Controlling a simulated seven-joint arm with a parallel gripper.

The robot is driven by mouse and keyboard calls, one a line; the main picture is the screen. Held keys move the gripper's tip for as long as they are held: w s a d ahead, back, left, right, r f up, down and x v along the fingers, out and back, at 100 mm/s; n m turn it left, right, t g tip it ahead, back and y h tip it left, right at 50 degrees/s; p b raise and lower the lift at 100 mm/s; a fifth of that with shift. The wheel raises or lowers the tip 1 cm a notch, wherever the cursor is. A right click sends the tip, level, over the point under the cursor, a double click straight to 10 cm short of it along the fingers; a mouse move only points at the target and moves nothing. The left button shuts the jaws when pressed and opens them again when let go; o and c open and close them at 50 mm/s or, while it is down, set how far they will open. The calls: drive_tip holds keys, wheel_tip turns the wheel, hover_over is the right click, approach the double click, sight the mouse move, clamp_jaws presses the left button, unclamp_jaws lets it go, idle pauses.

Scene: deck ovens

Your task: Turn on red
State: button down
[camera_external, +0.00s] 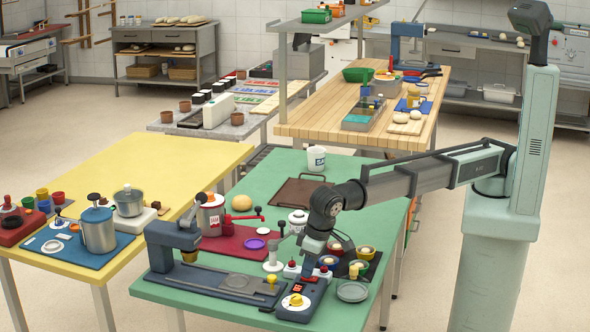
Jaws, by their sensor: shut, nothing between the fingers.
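A small dark blue unit (289,313) stands at the front edge of the green table. It has a yellow round dial (296,301) and an orange-red part (299,286) above the dial, too small to read as lit or unlit. Two small red-topped pieces stand just behind it, one left (292,264) and one right (323,269). My gripper (307,273) points down over the back of the unit, between the red-topped pieces. Its fingers look shut and empty. I cannot tell whether they touch anything.
A blue-grey press (172,240) with a long base stands left of the unit. A grey plate (352,291) and small bowls (365,252) lie to the right. A red mat (226,243) with a canister (211,214) is behind. The far green tabletop is partly clear.

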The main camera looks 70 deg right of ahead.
drive_tip(key=shift+w+d+f, duration=0.2)
drive_tip(key=shift+w+f, duration=0.25)
drive_tip(key=shift+f, duration=0.05)
drive_tip(key=shift+s, duration=0.1)
drive_tip(key=shift+s+f, duration=0.1)
drive_tip(key=shift+s, duration=1.15)
drive_tip(key=shift+a+r, duration=0.1)
drive_tip(key=shift+r, duration=0.5)
drive_tip(key=w+v, duration=0.1)
drive_tip(key=v, duration=1.2)
drive_tip(key=shift+r, duration=0.4)
